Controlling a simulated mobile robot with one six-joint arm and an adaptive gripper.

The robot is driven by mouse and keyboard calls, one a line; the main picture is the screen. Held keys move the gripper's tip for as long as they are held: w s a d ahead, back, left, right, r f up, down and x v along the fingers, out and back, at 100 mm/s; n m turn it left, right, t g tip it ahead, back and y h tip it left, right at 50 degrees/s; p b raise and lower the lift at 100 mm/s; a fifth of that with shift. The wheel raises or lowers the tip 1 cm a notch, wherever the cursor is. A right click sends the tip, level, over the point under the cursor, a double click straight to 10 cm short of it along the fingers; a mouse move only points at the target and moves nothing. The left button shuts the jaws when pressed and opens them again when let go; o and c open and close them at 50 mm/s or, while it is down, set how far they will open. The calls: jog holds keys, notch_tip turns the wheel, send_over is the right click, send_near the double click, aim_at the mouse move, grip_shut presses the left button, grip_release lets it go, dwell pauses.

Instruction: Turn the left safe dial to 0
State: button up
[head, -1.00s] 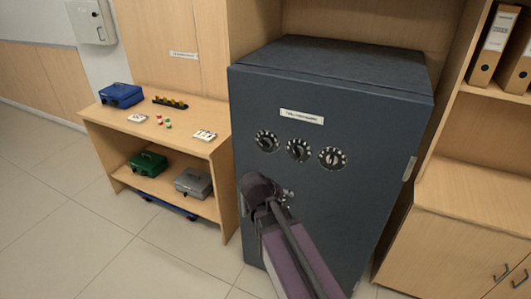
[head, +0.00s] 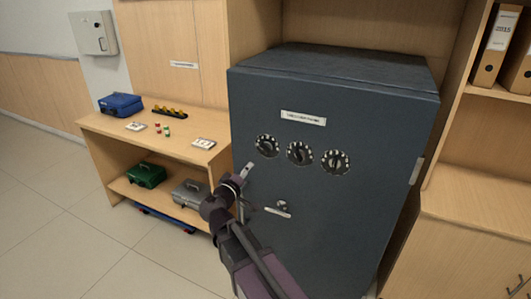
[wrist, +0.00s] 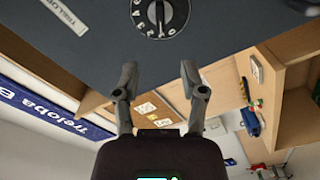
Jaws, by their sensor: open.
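The dark blue-grey safe (head: 330,230) has three round dials in a row on its door. The left dial (head: 267,146) is black with pale marks around its rim; its setting is too small to read in the head view. My gripper (head: 247,169) is apart from the door, just below and left of the left dial. In the wrist view my gripper (wrist: 160,72) has its two fingers spread with nothing between them. One dial (wrist: 160,16), which seems to be the left one, lies beyond the fingertips, cut by the top edge, its knob bar pointing roughly down the picture.
The middle dial (head: 299,153) and right dial (head: 336,162) sit close beside it. A handle (head: 282,206) juts from the door below. A wooden shelf unit (head: 95,125) with cash boxes stands left of the safe; a cabinet (head: 460,240) stands right.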

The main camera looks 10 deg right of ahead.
aim_at(264, 150)
jog(key=shift+w+d, duration=0.1)
jog(key=shift+d, duration=0.05)
jog(key=x, duration=1.3)
jog(key=shift+w+d, duration=0.15)
jog(key=shift+w, duration=0.1)
grip_shut()
jog(key=shift+d, duration=0.15)
